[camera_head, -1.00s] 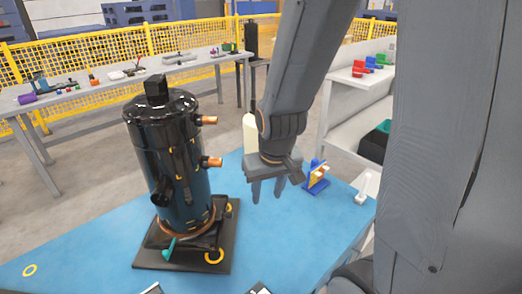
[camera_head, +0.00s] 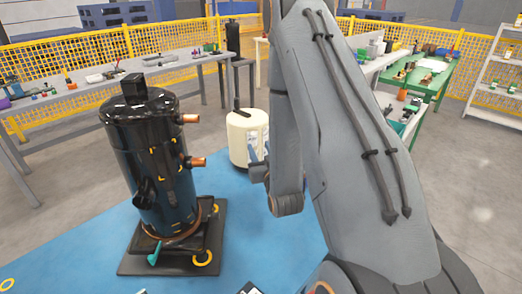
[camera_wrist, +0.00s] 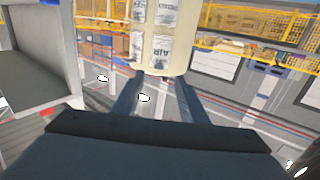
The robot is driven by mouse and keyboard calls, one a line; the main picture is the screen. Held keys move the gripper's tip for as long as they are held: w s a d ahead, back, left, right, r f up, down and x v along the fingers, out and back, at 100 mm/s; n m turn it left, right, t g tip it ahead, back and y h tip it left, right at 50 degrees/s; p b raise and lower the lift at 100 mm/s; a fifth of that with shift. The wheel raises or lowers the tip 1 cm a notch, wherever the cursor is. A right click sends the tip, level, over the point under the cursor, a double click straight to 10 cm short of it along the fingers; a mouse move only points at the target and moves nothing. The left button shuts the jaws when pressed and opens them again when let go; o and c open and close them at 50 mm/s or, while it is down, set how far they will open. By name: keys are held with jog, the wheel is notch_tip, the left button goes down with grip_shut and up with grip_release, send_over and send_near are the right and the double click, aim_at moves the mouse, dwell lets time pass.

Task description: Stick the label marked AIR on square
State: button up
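My gripper (camera_head: 259,150) is over the far edge of the blue table, right of the black compressor (camera_head: 152,160); its fingers look apart and empty. In the wrist view the fingers (camera_wrist: 152,75) are blurred, with a gap between them. Beyond their tips is a cream surface (camera_wrist: 178,62) bearing several whitish labels; one label (camera_wrist: 160,50) reads AIR upside down. I cannot tell whether the fingertips touch this surface. In the head view a cream tank (camera_head: 247,135) stands behind the gripper. I cannot make out the square.
The compressor stands on a dark base plate (camera_head: 150,265) on the blue table (camera_head: 95,235). A grey bench (camera_head: 130,82) with small parts is behind it, and a green table (camera_head: 425,78) is at the back right. My arm covers the table's right side.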

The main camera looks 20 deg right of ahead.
aim_at(255, 137)
jog(key=shift+w+d+r+p, duration=0.1)
jog(key=shift+w+d+p, duration=0.2)
jog(key=shift+w, duration=0.95)
jog(key=shift+w+d+f+p, duration=0.15)
jog(key=shift+w+p, duration=0.25)
jog(key=shift+w, duration=0.9)
jog(key=shift+w+d+r+p, duration=0.15)
jog(key=shift+w+d+p, duration=0.2)
jog(key=shift+w, duration=0.9)
grip_shut()
